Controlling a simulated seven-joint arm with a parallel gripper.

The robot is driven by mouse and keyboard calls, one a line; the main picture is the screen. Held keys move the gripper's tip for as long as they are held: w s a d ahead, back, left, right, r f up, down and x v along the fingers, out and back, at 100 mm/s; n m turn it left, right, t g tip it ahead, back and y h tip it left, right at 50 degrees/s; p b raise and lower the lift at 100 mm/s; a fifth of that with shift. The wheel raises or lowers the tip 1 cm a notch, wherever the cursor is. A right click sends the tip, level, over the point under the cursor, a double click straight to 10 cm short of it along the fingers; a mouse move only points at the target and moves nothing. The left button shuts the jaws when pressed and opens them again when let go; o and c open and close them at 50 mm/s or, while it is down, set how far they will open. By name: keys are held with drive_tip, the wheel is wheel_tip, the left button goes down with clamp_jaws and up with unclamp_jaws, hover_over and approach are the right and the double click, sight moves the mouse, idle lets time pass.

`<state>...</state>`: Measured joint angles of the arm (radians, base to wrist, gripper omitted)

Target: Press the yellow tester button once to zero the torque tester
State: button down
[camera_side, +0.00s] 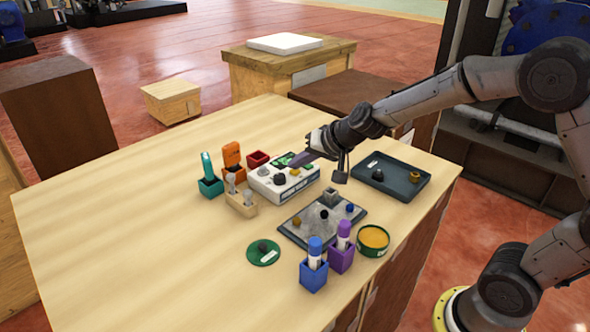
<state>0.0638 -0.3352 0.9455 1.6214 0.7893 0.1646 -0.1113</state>
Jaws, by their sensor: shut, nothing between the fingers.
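The torque tester is a white box (286,193) near the middle of the table, with a green panel, dark knobs and a small yellow button (295,172) on top. My gripper (297,160) is shut and empty. It reaches in from the right, and its tips appear just above the tester's top, close to the yellow button in the picture. A gap between the tips and the button cannot be judged from this one view, nor whether the button is pressed.
Left of the tester stand a teal holder (210,188), an orange holder (232,156) and a wooden stand (243,205). A dark tray (403,190) lies right, a grey plate (312,232) in front. Blue (314,277) and purple (341,259) holders stand nearer. The table's left is clear.

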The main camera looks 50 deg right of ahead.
sight(298, 176)
drive_tip(key=shift+f, duration=0.3)
idle(0.4)
drive_tip(key=shift+r, duration=0.95)
drive_tip(key=shift+r, duration=2.5)
